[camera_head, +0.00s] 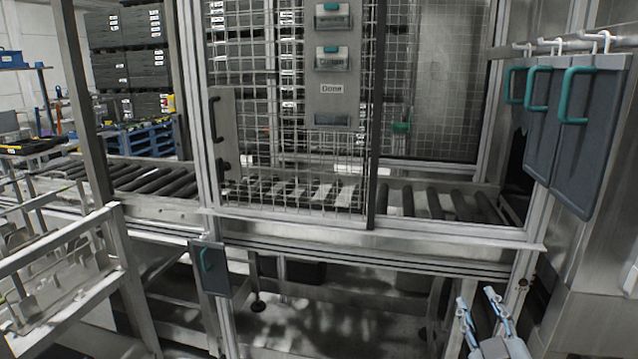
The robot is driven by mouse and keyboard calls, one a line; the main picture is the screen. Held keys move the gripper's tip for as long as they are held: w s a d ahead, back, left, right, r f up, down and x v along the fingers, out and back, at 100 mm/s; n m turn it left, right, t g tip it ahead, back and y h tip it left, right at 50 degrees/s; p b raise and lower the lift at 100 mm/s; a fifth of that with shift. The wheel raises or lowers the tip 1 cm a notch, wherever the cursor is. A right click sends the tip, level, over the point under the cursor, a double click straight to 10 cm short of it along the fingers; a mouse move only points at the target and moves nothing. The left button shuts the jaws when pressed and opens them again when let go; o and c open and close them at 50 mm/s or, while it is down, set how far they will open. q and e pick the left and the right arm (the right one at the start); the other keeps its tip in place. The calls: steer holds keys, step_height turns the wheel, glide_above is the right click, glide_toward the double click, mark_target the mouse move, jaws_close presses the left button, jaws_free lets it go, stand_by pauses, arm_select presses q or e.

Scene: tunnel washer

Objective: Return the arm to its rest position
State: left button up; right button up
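My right gripper (476,297) shows at the bottom right, in front of the washer frame. Its two fingers point up and stand apart, with nothing between them. The lower part of the gripper is cut off by the picture edge. My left gripper is not in view.
Grey boards with teal handles (585,135) hang from hooks at the right. A similar board (215,270) hangs on the front of the roller conveyor (440,204). A mesh door (270,130) stands above the conveyor. A metal rack (60,245) is at the left.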

steer(key=s+f+m+g, duration=0.2)
steer(key=s+f+g, duration=0.3)
steer(key=f, duration=0.8)
steer(key=s+a+f+m+g+y, duration=0.1)
steer(key=s+a+f+g, duration=0.3)
steer(key=s+f, duration=0.5)
steer(key=s+a+f+g+y, duration=0.1)
steer(key=s+a+f+g, duration=0.1)
steer(key=s+f+g, duration=0.75)
steer(key=s+f+t, duration=0.1)
steer(key=s+f, duration=0.1)
steer(key=f, duration=1)
steer(key=s+f+t, duration=0.1)
steer(key=s+f, duration=0.1)
steer(key=f, duration=1.1)
steer(key=s+d+f+g, duration=0.1)
steer(key=s+d+f, duration=0.2)
steer(key=s+f, duration=1.3)
steer(key=shift+s, duration=0.5)
